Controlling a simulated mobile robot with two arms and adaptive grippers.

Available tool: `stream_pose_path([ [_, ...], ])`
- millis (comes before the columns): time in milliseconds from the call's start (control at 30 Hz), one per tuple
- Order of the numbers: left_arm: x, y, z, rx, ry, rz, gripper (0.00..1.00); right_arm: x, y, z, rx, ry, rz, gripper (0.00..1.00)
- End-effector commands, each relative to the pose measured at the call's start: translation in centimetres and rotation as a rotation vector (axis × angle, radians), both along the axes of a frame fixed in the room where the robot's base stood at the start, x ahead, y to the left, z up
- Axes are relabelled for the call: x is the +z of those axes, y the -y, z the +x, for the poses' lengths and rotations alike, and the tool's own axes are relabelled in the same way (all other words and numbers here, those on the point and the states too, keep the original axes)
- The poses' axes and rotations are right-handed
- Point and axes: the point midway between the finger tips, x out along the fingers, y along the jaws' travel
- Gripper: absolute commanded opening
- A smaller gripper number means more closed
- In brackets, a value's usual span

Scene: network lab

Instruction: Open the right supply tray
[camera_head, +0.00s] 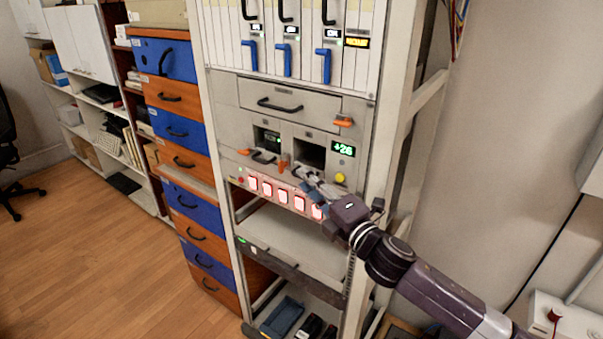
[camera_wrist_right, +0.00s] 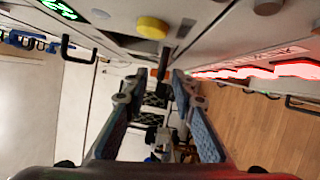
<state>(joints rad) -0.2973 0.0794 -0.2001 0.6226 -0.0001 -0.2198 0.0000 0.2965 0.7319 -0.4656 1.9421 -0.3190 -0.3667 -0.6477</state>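The right supply module sits in the middle of the rack, with a dark opening (camera_head: 310,154), a green "+26" display (camera_head: 343,149) and a yellow button (camera_head: 340,177). The button also shows in the right wrist view (camera_wrist_right: 152,27). My right gripper (camera_head: 306,181) is in front of the module's lower edge and hides part of the tray front and any handle there. In the right wrist view, its fingers (camera_wrist_right: 152,88) stand apart, with a narrow dark part between or behind the tips; I cannot tell whether they touch it. My left gripper is out of view.
Beside it on the left is a twin module with a black handle (camera_head: 263,157). A wide drawer (camera_head: 290,100) is above; red-lit white panels (camera_head: 268,190) are below. An orange lever (camera_head: 283,163) stands between the modules. The rack's right post (camera_head: 385,200) is close to my right arm.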

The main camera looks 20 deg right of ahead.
Motion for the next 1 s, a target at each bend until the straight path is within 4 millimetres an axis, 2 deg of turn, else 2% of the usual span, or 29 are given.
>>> stream_pose_path([
  [200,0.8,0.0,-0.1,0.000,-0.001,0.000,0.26,0.2,-0.6,2.2,-0.001,0.000,0.001,0.24],
  [533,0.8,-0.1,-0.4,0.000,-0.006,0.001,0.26,0.1,-0.7,2.5,0.000,-0.001,0.002,0.24],
  [767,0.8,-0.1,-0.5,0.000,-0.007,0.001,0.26,0.1,-0.7,2.5,-0.001,-0.001,0.002,0.00],
  [1000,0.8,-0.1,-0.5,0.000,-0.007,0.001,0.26,0.1,-0.7,2.5,-0.001,-0.001,0.002,0.00],
])
